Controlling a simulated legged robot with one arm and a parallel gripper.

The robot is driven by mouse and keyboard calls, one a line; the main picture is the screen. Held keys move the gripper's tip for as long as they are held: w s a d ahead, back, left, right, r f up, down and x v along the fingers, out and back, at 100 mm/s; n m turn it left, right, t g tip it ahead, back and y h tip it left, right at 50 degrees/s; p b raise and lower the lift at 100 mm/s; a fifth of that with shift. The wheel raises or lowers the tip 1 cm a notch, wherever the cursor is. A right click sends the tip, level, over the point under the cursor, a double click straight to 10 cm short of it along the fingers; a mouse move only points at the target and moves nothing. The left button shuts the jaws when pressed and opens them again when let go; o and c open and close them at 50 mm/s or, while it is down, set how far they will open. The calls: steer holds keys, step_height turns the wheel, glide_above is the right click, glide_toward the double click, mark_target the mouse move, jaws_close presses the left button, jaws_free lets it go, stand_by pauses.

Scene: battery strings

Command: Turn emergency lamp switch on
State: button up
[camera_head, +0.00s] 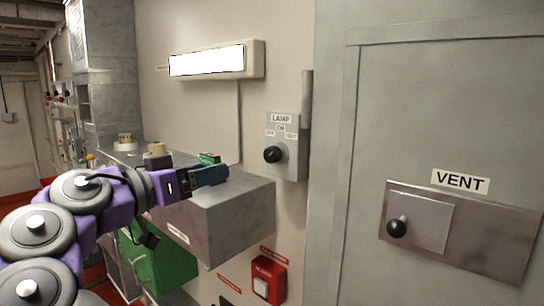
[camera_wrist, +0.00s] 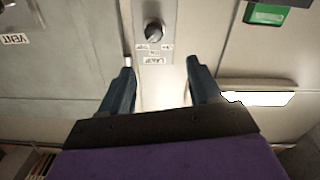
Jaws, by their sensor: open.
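The lamp switch box (camera_head: 288,125) is a grey plate on the cream wall, labelled LAMP. Its round black knob (camera_head: 272,154) sits at the lower left of the plate. In the wrist view the box is upside down, with the knob (camera_wrist: 153,30) near the top. My gripper (camera_head: 222,172) is open and empty, left of and a little below the knob in the head view. In the wrist view its two fingers (camera_wrist: 160,72) are spread below the knob, apart from it. The long lamp (camera_head: 207,61) above left is bright white.
A grey box (camera_head: 235,220) stands out from the wall below my gripper. A red box (camera_head: 268,280) is below the switch. A grey panel with a VENT plate (camera_head: 460,235) and black knob (camera_head: 397,228) is at right. A vertical grey conduit (camera_head: 306,95) runs beside the switch box.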

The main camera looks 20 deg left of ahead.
steer(key=b, duration=0.1)
glide_toward(268, 155)
steer(key=x, duration=0.8)
steer(key=shift+w+f, duration=0.15)
steer(key=shift+w, duration=0.35)
steer(key=shift+w+d, duration=0.65)
steer(key=shift+w, duration=0.05)
steer(key=shift+a, duration=0.1)
steer(key=shift+a, duration=0.15)
steer(key=c, duration=0.3)
steer(key=shift+s, duration=0.15)
steer(key=c, duration=0.7)
